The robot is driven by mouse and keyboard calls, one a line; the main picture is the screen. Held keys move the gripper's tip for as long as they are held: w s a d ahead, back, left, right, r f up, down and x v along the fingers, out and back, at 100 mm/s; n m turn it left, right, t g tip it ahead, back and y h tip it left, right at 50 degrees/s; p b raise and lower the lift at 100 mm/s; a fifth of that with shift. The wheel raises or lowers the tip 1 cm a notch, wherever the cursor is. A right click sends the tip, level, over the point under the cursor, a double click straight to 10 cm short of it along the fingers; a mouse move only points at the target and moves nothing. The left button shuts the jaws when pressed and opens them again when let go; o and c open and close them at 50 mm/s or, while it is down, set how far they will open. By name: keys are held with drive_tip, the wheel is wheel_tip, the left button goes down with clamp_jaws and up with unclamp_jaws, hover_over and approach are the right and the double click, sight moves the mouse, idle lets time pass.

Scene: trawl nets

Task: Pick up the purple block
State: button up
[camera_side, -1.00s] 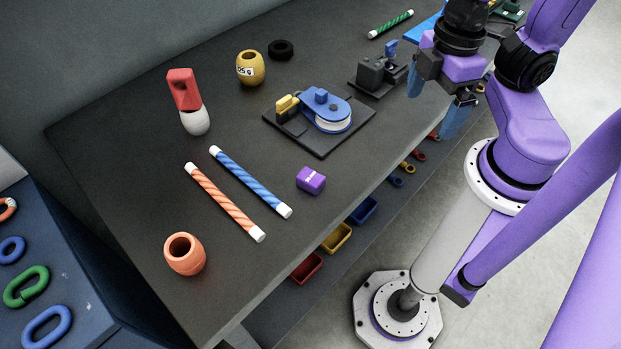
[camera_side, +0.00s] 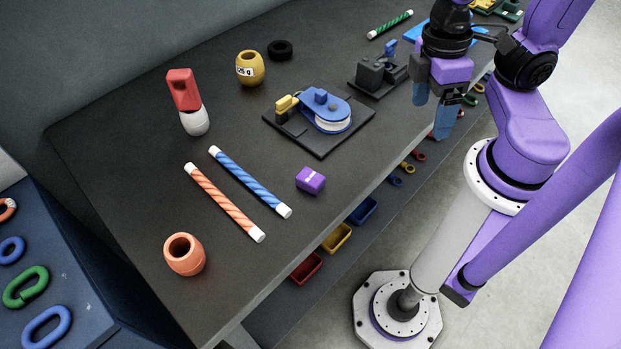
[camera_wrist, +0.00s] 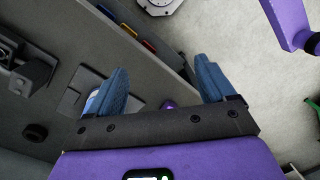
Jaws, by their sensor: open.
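The purple block (camera_side: 310,180) lies on the dark bench top, with a white label on one side. In the side view it is left of my gripper, near the bench's front edge. My gripper (camera_side: 431,116) is open and empty, its two blue fingers apart and pointing down, above the front edge of the bench and well away from the block. The wrist view shows the gripper (camera_wrist: 164,84) with a wide gap between its fingers. A small purple patch there, apparently the block (camera_wrist: 168,104), shows beyond the gripper's crossbar, mostly hidden.
Blue (camera_side: 248,181) and orange (camera_side: 224,202) striped rods lie left of the block. An orange pot (camera_side: 184,254) is front left. Bench is clear around the block.

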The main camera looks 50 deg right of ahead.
sight(313, 174)
drive_tip(key=w+f+m+y, duration=0.2)
drive_tip(key=w+m+y, duration=0.2)
drive_tip(key=m, duration=0.5)
drive_tip(key=w+f+m+y, duration=0.3)
drive_tip(key=w+m, duration=0.3)
drive_tip(key=m, duration=0.2)
drive_tip(key=w+d+f+m+y, duration=0.1)
drive_tip(key=w+f+m+y, duration=0.2)
drive_tip(key=m, duration=0.6)
drive_tip(key=shift+w+d+f+m+g+y, duration=0.1)
drive_tip(key=shift+w+m+g+y, duration=0.1)
drive_tip(key=shift+w+y, duration=0.45)
drive_tip(key=shift+w+m+g+y, duration=0.1)
drive_tip(key=shift+w+g+y, duration=0.2)
drive_tip(key=shift+y, duration=0.65)
drive_tip(key=shift+w+f, duration=0.1)
drive_tip(key=x, duration=1.7)
drive_tip(key=shift+w, duration=0.1)
drive_tip(key=c, duration=1.1)
